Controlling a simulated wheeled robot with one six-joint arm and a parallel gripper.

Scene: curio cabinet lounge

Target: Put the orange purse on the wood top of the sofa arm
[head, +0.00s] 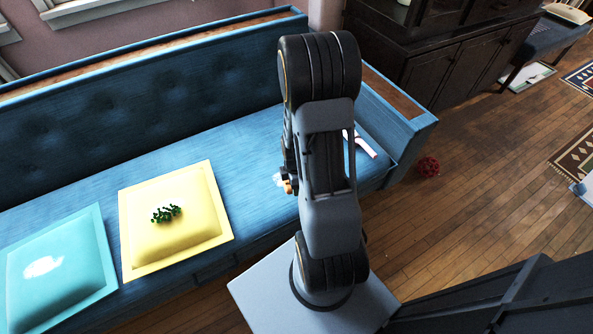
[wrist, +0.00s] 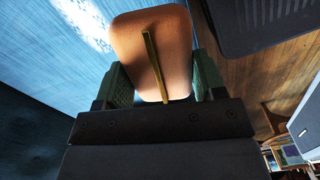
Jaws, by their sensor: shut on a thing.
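The orange purse (wrist: 175,50) fills the upper middle of the wrist view, a rounded tan-orange shape with a gold strip down it. My gripper (wrist: 165,85) is shut on it, with green-padded fingers at its two sides. In the head view my arm hides most of the gripper, and only a small orange and dark bit shows left of the arm, over the seat. The sofa arm's wood top (head: 392,93) is a brown strip inside blue edging, right of my arm. The part of it that shows is bare.
The blue sofa seat (head: 250,150) holds a yellow cushion (head: 175,245) with a green item (head: 166,214), a teal cushion (head: 60,270), and a white object (head: 362,145) near the arm. A red ball-like thing (head: 428,166) lies on the floor. A dark cabinet (head: 455,50) stands behind.

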